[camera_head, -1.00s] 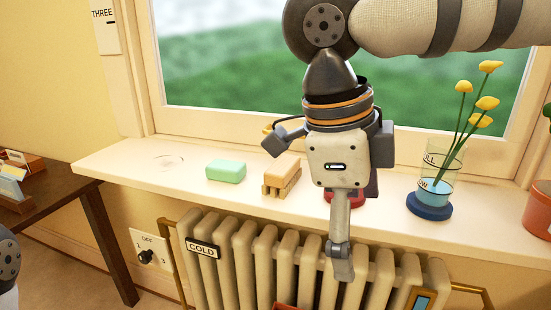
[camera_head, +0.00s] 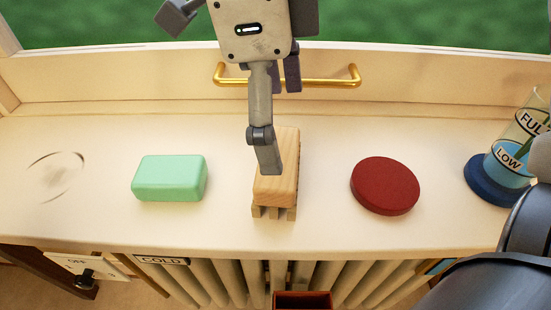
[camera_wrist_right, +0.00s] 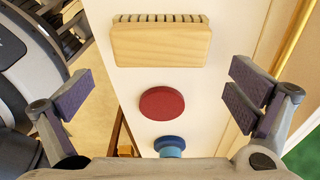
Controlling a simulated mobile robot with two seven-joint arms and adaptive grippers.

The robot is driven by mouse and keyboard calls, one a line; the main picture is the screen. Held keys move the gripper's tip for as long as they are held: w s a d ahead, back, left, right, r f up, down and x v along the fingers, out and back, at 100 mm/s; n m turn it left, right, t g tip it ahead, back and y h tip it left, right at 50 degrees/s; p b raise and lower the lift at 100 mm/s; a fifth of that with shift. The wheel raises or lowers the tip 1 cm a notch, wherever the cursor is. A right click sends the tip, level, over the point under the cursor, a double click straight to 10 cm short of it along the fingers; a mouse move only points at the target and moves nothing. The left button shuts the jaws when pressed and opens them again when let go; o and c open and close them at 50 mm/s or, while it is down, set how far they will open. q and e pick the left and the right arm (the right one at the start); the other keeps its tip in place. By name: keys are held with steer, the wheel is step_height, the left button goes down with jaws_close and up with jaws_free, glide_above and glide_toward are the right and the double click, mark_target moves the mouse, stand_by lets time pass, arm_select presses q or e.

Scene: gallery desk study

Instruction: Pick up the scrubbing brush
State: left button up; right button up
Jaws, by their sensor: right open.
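The scrubbing brush (camera_head: 277,192) is a pale wooden block with bristle tufts beneath. It rests on the windowsill, between a green soap bar and a red disc. In the wrist view the brush (camera_wrist_right: 160,45) shows at the top, with its bristles along the upper edge. My right gripper (camera_head: 277,120) is open and empty. In the head view its near finger covers part of the brush. In the wrist view the gripper's fingers (camera_wrist_right: 160,98) are spread wide, with the brush beyond them and nothing between the pads. My left gripper is not in view.
The green soap bar (camera_head: 169,178) lies left of the brush; the red disc (camera_head: 385,186) lies right. A glass of blue liquid on a blue base (camera_head: 490,185) stands far right. A brass window handle (camera_head: 335,82) is behind. The sill (camera_head: 225,225) ends at a radiator.

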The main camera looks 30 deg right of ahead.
step_height(320, 180, down, 6)
steer(key=shift+d+f, duration=0.1)
steer(key=c, duration=0.9)
